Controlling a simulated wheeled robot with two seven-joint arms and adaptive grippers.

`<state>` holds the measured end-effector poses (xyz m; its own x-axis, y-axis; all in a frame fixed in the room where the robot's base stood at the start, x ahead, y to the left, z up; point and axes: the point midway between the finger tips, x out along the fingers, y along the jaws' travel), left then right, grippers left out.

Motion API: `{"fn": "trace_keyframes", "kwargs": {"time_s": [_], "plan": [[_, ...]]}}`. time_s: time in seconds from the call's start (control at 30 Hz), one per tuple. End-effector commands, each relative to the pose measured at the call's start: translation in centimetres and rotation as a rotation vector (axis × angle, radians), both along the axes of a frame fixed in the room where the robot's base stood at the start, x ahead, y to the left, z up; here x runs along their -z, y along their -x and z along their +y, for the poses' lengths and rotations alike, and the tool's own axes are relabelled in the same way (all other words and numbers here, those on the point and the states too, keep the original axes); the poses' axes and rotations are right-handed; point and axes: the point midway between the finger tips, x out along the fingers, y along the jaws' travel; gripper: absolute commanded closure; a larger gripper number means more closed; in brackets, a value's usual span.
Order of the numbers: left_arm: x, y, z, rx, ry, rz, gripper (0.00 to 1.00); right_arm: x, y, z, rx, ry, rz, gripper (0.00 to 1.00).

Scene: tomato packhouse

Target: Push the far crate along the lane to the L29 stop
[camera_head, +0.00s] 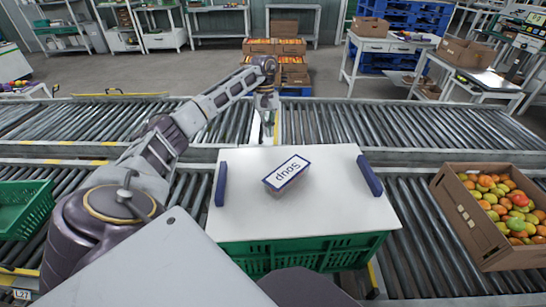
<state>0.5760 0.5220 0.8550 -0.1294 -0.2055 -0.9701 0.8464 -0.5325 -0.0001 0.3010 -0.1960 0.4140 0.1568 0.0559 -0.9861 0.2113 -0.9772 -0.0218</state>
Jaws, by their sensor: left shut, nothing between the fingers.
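My left arm reaches across the picture to the far side of the near lane. My left gripper (266,128) points down at the near edge of the far roller lane (400,122), shut and empty. A green crate (300,255) stands in the middle of the near lane, under a white board (330,215). Another green crate (22,208) is at the left edge. I cannot tell which one is the far crate; none stands on the visible far lane. A tag reading L27 (22,294) shows at bottom left; no L29 mark is readable. My right gripper is out of view.
The white board has blue bars (221,184) at its sides and carries a small box labelled Soup (288,174). A cardboard box of tomatoes (465,222) stands on the near lane at right. The far lane looks clear right of my gripper.

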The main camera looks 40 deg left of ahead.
Motion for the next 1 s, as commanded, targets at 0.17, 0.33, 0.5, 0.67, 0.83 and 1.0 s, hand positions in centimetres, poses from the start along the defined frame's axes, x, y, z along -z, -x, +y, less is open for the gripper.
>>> {"fn": "trace_keyframes", "kwargs": {"time_s": [0.17, 0.33, 0.5, 0.67, 0.83, 1.0], "plan": [[0.0, 0.0, 0.0, 0.0, 0.0, 0.0, 1.0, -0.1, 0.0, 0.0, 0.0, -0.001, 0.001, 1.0], [0.0, 0.0, 0.0, 0.0, 0.0, 0.0, 1.0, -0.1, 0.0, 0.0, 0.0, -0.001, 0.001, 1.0], [0.2, 0.0, -0.1, 0.0, 0.0, 0.0, 1.0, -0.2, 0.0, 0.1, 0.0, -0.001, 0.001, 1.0], [1.0, 0.2, -0.2, 0.0, 0.0, 0.002, 1.0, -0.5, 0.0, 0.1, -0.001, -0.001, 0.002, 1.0], [2.5, 0.3, -0.5, 0.001, 0.0, 0.002, 1.0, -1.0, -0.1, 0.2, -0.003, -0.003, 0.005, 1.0], [4.2, 0.6, -0.9, 0.0, 0.001, 0.003, 1.0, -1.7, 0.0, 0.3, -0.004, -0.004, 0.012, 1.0]]}}
